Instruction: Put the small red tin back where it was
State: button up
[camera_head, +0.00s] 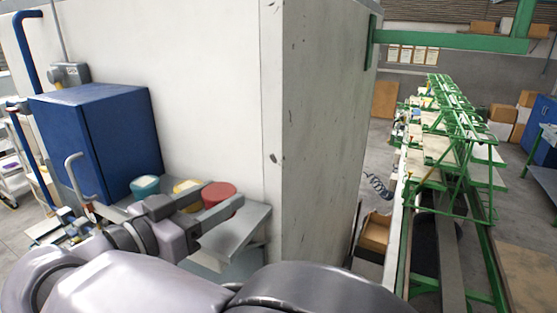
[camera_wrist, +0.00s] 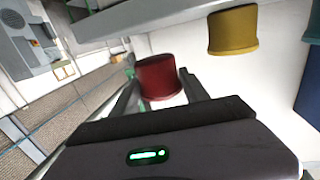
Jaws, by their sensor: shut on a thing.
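The small red tin (camera_head: 222,189) is between the two fingers of my gripper (camera_head: 226,195), at the right end of a grey metal shelf (camera_head: 236,233) on the white wall. In the wrist view the red tin (camera_wrist: 157,74) sits between the fingertips (camera_wrist: 158,84), one finger on each side. My gripper is shut on it. One finger hides part of the tin in the head view. I cannot tell whether its base touches the shelf.
A yellow tin (camera_head: 184,187) and a teal tin (camera_head: 145,186) stand left of the red tin. A blue cabinet (camera_head: 97,135) stands behind the teal tin. The white wall (camera_head: 200,90) is close behind; its corner is to the right. Green racks (camera_head: 440,130) stand farther right.

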jog(key=shift+f, duration=1.8)
jog(key=o, duration=1.4)
jog(key=shift+r, duration=0.1)
jog(key=shift+s+r+p, duration=0.1)
jog(key=shift+r+p, duration=0.2)
jog(key=shift+p, duration=0.05)
jog(key=b+v, duration=0.1)
jog(key=v, duration=1.1)
jog(key=shift+f+b, duration=0.2)
jog(key=shift+b, duration=0.1)
